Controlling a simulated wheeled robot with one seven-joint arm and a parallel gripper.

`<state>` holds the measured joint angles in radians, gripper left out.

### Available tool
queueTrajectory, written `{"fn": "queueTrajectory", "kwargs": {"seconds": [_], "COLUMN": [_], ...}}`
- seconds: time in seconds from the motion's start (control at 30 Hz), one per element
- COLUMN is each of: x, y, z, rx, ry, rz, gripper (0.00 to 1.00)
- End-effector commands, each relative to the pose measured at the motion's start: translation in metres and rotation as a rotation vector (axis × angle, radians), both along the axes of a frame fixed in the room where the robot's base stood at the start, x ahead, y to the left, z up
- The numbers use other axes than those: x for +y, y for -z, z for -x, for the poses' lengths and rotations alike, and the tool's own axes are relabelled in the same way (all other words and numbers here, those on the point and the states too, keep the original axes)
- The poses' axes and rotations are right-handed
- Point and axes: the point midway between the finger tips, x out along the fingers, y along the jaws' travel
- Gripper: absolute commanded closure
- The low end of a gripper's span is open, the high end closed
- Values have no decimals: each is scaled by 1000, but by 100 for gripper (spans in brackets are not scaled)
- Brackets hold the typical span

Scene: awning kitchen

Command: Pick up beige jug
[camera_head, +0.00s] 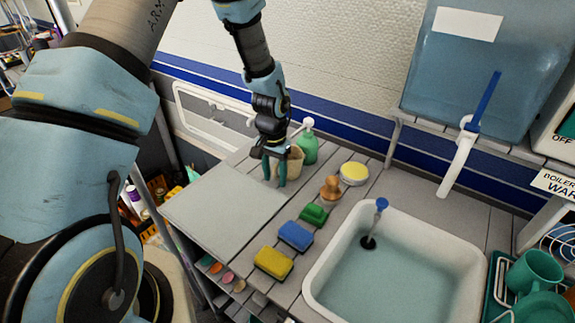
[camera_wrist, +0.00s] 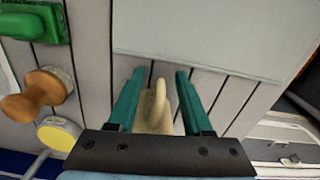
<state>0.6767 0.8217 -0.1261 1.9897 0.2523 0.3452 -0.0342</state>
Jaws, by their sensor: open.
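The beige jug (camera_head: 293,163) stands on the grey plank counter in the head view, partly hidden behind my gripper (camera_head: 274,170). In the wrist view, the jug (camera_wrist: 155,122) shows between the two teal fingers of my gripper (camera_wrist: 155,72), with its handle pointing up the picture. The fingers are open, one on each side of the jug's handle. The jug's lower part in that view is hidden by the dark gripper body. I cannot tell whether either finger touches it.
A green soap bottle (camera_head: 308,147) stands close behind the jug. A wooden-handled brush (camera_head: 330,188), a yellow-lidded tin (camera_head: 354,173) and green, blue and yellow sponges (camera_head: 273,262) lie to the right. A water-filled sink (camera_head: 400,270) is beyond them. A grey board (camera_head: 225,212) lies in front, bare.

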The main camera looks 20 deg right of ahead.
Motion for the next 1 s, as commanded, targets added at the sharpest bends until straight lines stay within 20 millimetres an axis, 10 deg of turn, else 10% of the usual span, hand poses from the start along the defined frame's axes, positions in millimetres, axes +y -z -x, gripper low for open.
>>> {"fn": "queueTrajectory", "kwargs": {"seconds": [0.47,1.0], "x": [0,0], "y": [0,0], "z": [0,0], "rx": [1,1], "ry": [0,0], "rz": [-1,-1], "gripper": [98,100]}}
